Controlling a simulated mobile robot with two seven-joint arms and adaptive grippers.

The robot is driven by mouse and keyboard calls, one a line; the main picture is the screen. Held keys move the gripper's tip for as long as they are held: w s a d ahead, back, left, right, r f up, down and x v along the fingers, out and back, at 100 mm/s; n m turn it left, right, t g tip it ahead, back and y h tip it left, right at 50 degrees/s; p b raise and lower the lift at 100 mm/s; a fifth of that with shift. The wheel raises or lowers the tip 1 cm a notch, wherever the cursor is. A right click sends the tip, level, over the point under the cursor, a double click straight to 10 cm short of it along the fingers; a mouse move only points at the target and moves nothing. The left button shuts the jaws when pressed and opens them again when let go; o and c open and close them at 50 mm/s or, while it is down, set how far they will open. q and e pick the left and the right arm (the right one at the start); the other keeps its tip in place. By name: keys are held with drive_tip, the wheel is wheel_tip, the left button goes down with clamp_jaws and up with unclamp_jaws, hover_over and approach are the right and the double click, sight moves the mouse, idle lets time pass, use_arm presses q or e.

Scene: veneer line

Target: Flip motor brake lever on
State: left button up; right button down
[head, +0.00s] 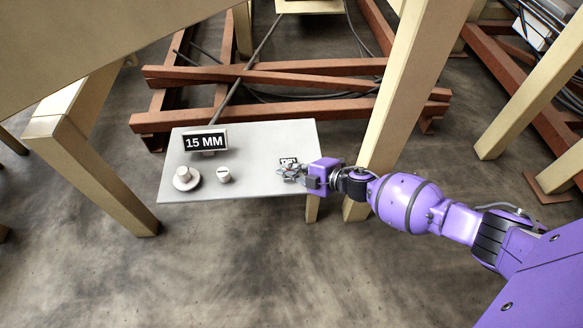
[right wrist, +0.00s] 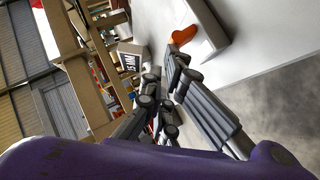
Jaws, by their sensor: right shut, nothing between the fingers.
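The grey-white control panel (head: 240,180) is in the middle of the head view. My right gripper (head: 285,172) is over the panel's right part, its fingers pointing left and shut with nothing between them. A small dark label (head: 288,160) sits just behind the fingers; its text is too small to read surely. In the right wrist view an orange lever-like piece (right wrist: 184,35) stands by a pale block (right wrist: 208,28), just beyond the fingertips (right wrist: 165,75). I see no clear contact. The lever cannot be made out in the head view, where the gripper covers that area. My left gripper is out of view.
A "15 MM" display (head: 206,141) stands at the panel's back left. A round knob (head: 186,178) and a smaller white knob (head: 224,175) sit in front of it. A cream post (head: 405,90) rises right of the panel. Reddish beams (head: 250,76) lie behind.

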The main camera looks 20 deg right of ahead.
drive_tip(key=shift+w+d+r+m+g+p, duration=0.1)
drive_tip(key=shift+w+r+m+g+p, duration=0.1)
drive_tip(key=shift+w+m+g+p, duration=0.25)
drive_tip(key=shift+w+d+r+p, duration=0.1)
drive_tip(key=shift+w+p, duration=0.1)
drive_tip(key=shift+p, duration=0.2)
drive_tip(key=shift+r, duration=0.1)
drive_tip(key=shift+r+p, duration=0.65)
drive_tip(key=shift+r, duration=0.1)
